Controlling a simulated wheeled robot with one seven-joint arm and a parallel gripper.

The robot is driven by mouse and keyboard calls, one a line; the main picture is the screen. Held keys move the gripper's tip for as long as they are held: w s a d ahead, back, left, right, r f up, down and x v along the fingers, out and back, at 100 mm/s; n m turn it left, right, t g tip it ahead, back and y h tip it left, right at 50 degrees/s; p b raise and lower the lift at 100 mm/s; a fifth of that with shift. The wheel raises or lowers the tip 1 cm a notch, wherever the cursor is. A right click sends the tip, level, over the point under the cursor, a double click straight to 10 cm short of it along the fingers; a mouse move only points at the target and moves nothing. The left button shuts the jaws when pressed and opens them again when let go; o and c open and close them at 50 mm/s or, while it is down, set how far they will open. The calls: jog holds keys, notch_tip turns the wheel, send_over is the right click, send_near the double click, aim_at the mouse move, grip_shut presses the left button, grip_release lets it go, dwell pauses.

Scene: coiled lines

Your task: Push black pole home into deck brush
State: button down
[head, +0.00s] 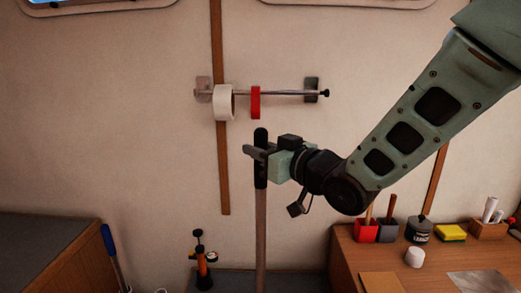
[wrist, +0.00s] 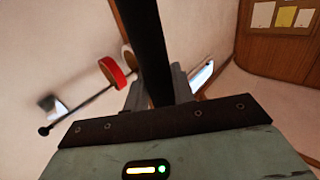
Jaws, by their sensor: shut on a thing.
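An upright pole has a black top (head: 260,137) and a pale shaft (head: 261,240) that runs down out of the bottom of the head view. My gripper (head: 261,153) is shut on the black part near its upper end, coming in from the right. In the wrist view the black pole (wrist: 149,45) stands between the fingers of my gripper (wrist: 158,92). The pole's lower end and the deck brush are not visible in either view.
A wall rail (head: 285,94) holds a white roll (head: 222,102) and a red roll (head: 255,102) just behind the pole. A black-and-orange pump (head: 203,262) stands lower left. A wooden counter (head: 345,262) with pots and a yellow sponge (head: 451,233) is at right.

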jog(key=shift+f+b, duration=0.45)
dwell(0.4)
jog(key=c, duration=1.1)
grip_release()
jog(key=b+v, duration=1)
jog(key=v, duration=0.7)
jog(key=shift+d, duration=0.2)
jog(key=shift+s, duration=0.1)
